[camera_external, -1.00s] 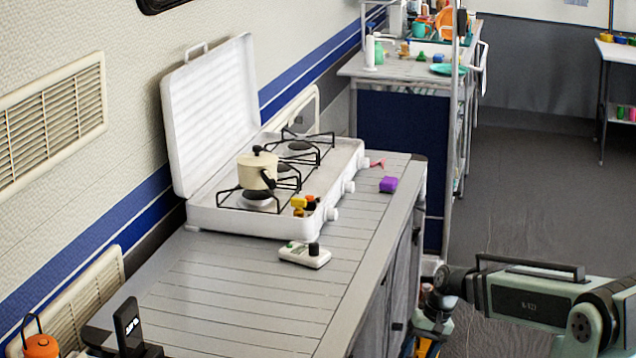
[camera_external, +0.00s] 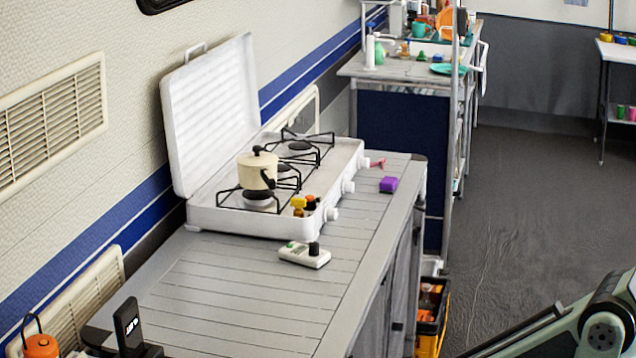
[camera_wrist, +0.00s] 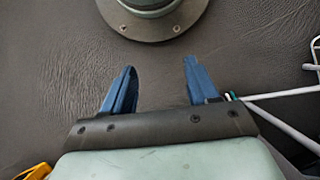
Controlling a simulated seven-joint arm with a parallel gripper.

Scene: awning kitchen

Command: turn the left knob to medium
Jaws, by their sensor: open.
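A white camping stove (camera_external: 255,222) with its lid raised stands on the grey slatted counter. White knobs line its front side: the nearest knob (camera_external: 331,214), a middle knob (camera_external: 348,187) and a far knob (camera_external: 364,163). Their exact settings are too small to read.
A white device with a dark knob (camera_external: 304,255) lies on the counter (camera_external: 230,310) before the stove. An orange-black crate (camera_external: 432,320) is on the floor.

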